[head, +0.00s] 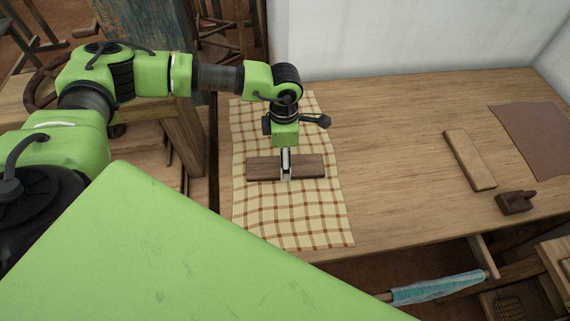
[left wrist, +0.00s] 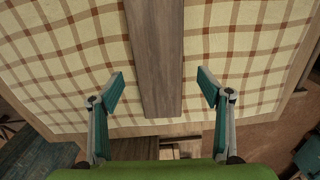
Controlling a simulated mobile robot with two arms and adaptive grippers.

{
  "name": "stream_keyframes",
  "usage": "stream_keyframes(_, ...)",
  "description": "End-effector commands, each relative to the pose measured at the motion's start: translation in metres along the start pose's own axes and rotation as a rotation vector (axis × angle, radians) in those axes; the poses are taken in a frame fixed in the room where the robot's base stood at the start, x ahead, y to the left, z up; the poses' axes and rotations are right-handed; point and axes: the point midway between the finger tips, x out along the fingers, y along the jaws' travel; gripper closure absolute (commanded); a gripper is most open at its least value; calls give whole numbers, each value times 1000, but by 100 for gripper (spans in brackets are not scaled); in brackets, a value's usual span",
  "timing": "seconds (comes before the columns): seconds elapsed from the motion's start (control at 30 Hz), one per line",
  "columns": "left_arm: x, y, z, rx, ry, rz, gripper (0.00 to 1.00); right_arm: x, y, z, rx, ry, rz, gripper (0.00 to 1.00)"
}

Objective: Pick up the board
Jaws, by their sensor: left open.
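The dark brown board (head: 306,166) lies flat on a checked cloth (head: 290,222) at the left part of the wooden table. My left gripper (head: 286,174) is over the middle of the board, pointing down. In the left wrist view the board (left wrist: 157,60) runs from the top edge down between the two fingers. My left gripper (left wrist: 160,88) is open there, with one finger on each side and a gap to the board on both sides. In the head view the gripper hides a middle strip of the board. My right gripper is not in view.
A lighter wooden plank (head: 469,159), a small dark wooden block (head: 516,202) and a brown sheet (head: 535,138) lie on the right of the table (head: 390,130). A white wall (head: 400,38) stands behind. The table middle is clear. A blue-wrapped rod (head: 438,288) is below the front edge.

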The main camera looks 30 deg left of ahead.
Motion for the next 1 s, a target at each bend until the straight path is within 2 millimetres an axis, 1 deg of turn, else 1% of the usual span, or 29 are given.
stream_keyframes(0.03,4,0,1,0,3,-2,29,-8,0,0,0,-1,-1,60)
stream_keyframes(0.1,16,1,2,0,2,-1,29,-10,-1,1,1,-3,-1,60)
stream_keyframes(0.2,27,1,2,-1,1,-1,29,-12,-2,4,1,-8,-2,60)
stream_keyframes(0.3,31,1,2,-1,0,0,29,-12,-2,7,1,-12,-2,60)
stream_keyframes(0.47,31,1,2,-1,0,0,29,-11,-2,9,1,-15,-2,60)
stream_keyframes(0.5,31,1,2,-1,0,0,34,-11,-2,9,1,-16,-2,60)
stream_keyframes(0.57,31,1,2,-1,0,0,50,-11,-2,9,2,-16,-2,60)
stream_keyframes(0.6,31,1,2,-1,0,0,60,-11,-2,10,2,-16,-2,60)
stream_keyframes(0.67,31,1,2,-1,0,0,75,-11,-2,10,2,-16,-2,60)
stream_keyframes(1.0,30,2,2,-1,-1,1,75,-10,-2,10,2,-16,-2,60)
